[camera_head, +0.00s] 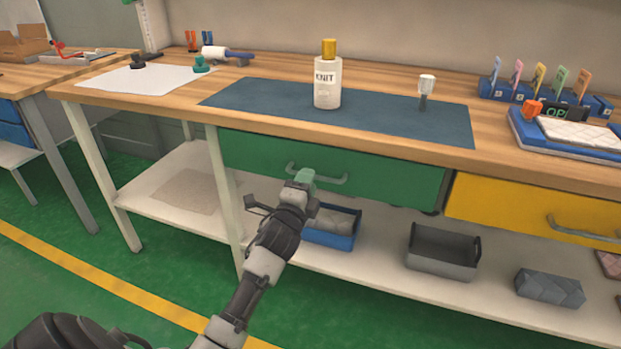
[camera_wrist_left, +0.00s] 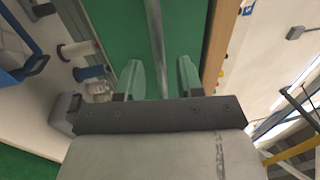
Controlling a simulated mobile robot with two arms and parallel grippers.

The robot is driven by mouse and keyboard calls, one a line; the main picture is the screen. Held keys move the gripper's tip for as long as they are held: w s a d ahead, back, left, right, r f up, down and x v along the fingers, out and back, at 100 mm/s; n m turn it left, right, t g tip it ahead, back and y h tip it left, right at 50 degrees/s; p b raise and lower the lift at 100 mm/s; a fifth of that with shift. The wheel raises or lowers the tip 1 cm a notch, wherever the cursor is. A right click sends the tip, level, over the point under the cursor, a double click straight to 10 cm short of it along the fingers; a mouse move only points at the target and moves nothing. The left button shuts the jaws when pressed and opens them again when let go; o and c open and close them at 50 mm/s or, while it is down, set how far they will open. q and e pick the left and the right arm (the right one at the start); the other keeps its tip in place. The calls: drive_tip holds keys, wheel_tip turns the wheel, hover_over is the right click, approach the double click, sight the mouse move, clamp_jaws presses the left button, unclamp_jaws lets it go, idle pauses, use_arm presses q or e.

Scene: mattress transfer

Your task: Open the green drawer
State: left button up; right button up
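The green drawer (camera_head: 385,180) sits under the front of the wooden workbench, its front flush with the bench, so it looks closed. Its grey bar handle (camera_head: 328,178) runs across the front. My left gripper (camera_head: 302,176) is at the left part of the handle. In the left wrist view the left gripper (camera_wrist_left: 160,70) has its two pale green fingers apart, facing the green drawer front (camera_wrist_left: 115,25). The handle bar (camera_wrist_left: 157,38) lines up with the gap between them, and I cannot tell whether they touch it. My right gripper is not in view.
A bottle (camera_head: 327,82) stands on the blue mat (camera_head: 250,98) above the drawer. A yellow drawer (camera_head: 500,205) is to the right. On the lower shelf are a blue bin (camera_head: 335,240) and a grey bin (camera_head: 443,262). The green floor in front looks clear.

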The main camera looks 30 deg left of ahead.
use_arm(q)
drive_tip(key=shift+x, duration=1.25)
clamp_jaws()
